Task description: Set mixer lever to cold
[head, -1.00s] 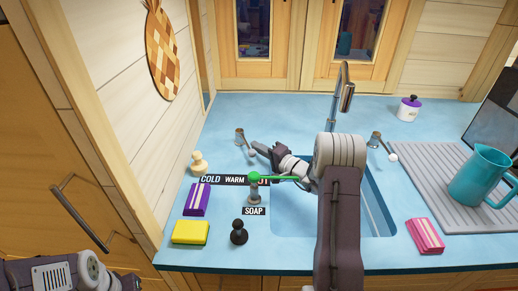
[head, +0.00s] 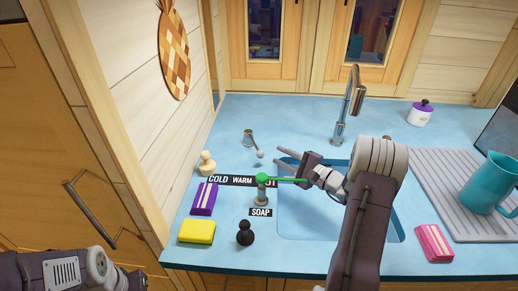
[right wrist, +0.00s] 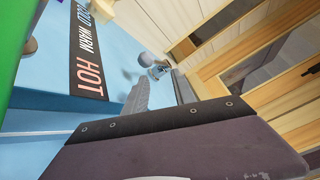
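The arm hides part of the strip and sink. My left gripper is out of view; only its arm shows at bottom left.
A black knob (head: 245,234), a purple pack (head: 204,199) and a yellow sponge (head: 197,231) lie nearby. The tall faucet (head: 354,98) stands behind the sink (head: 310,222).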

